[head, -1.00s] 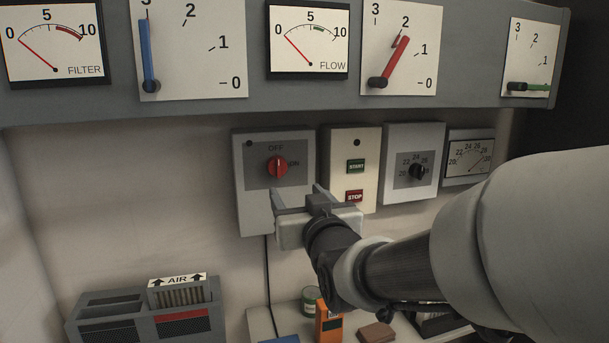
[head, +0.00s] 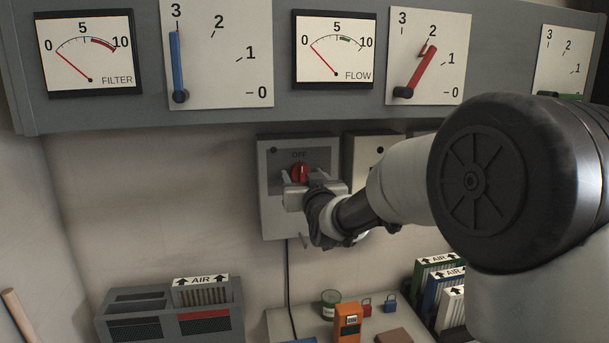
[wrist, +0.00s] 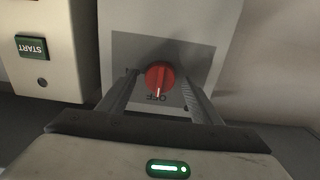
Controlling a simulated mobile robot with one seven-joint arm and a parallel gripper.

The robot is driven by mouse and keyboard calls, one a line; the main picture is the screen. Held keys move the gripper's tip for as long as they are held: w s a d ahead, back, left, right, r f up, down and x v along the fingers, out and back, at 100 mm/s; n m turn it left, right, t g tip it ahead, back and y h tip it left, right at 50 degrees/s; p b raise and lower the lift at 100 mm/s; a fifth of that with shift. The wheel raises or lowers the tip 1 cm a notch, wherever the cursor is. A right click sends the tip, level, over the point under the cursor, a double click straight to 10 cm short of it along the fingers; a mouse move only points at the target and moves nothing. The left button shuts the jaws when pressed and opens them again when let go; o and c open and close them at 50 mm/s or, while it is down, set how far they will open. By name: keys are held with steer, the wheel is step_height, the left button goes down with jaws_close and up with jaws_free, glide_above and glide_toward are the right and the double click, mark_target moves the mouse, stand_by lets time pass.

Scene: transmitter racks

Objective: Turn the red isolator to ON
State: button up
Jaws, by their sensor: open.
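The red isolator (head: 299,173) is a round red knob on a grey wall box (head: 272,213). My gripper (head: 300,178) is open in front of the box, with one finger on each side of the knob. In the wrist view, my gripper (wrist: 161,84) shows no clear finger contact with the knob. The ON label is hidden behind my gripper and arm.
A cream START box (wrist: 45,65) is close beside the isolator box. A gauge panel (head: 235,118) with several dials and levers runs above. Below, a shelf (head: 290,322) carries an orange meter (head: 347,322), padlocks and a can. An AIR filter unit (head: 165,308) stands at lower left.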

steer(key=shift+w, duration=0.15)
steer(key=shift+c, duration=0.4)
steer(key=c, duration=1)
steer(key=shift+o, duration=0.2)
